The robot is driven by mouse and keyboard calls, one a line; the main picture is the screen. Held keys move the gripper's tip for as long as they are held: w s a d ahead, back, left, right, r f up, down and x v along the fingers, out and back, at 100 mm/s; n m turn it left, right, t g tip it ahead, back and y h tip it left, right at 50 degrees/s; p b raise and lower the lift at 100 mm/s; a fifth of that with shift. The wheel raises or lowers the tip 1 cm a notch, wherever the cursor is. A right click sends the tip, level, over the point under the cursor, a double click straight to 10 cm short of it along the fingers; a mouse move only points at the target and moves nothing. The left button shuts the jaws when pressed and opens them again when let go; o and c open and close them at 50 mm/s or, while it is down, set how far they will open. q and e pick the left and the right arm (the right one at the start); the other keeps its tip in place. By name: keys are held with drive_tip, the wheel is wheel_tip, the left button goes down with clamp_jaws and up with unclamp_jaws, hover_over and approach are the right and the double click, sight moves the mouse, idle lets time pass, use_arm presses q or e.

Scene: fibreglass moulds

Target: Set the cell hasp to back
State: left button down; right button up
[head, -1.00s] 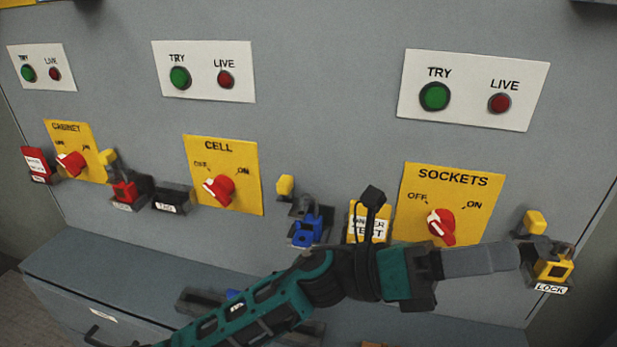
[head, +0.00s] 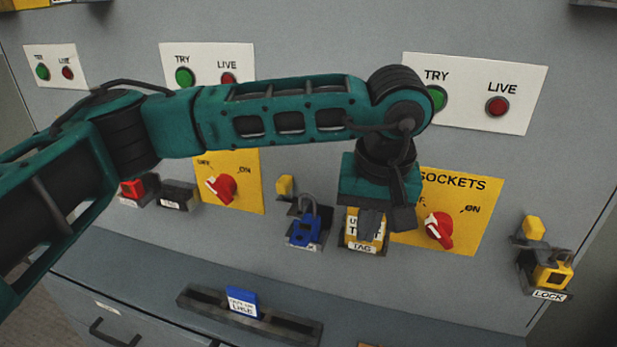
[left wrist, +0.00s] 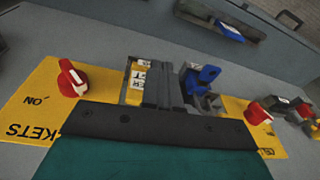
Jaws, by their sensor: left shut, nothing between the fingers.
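The cell hasp, with a yellow tab (head: 285,186), is on the grey panel right of the yellow cell plate (head: 240,195). The arm covers the plate's upper part. A blue padlock (head: 304,232) sits in a holder just below the hasp; it also shows in the left wrist view (left wrist: 203,78). My left gripper (head: 371,228) is shut and empty. It points down in front of the yellow tag (head: 352,232), right of the hasp and padlock and apart from them. In the left wrist view its fingers (left wrist: 165,88) lie between the tag and padlock. My right gripper is not in view.
The sockets plate (head: 470,190) with its red knob (head: 438,230) is close right of the gripper. The cell knob (head: 221,187) is left of the hasp. A yellow padlock (head: 552,277) hangs far right. A tray (head: 285,328) with a blue tag (head: 243,301) is below.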

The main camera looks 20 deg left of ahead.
use_arm(q)
drive_tip(key=w+a+r+t+y, duration=0.3)
drive_tip(key=w+a+r+y, duration=0.1)
drive_tip(key=a+r, duration=0.3)
drive_tip(key=shift+w+a+r+y, duration=0.35)
drive_tip(key=shift+w+r, duration=0.1)
drive_tip(key=shift+r, duration=0.3)
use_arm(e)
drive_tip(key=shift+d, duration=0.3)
use_arm(q)
hover_over(302, 208)
wheel_tip(302, 208, down, 8)
drive_tip(key=shift+f, duration=0.1)
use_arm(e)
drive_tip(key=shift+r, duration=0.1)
use_arm(q)
drive_tip(key=shift+w+a+p, duration=0.1)
drive_tip(key=shift+a+p, duration=0.2)
drive_tip(key=shift+a, duration=2.4)
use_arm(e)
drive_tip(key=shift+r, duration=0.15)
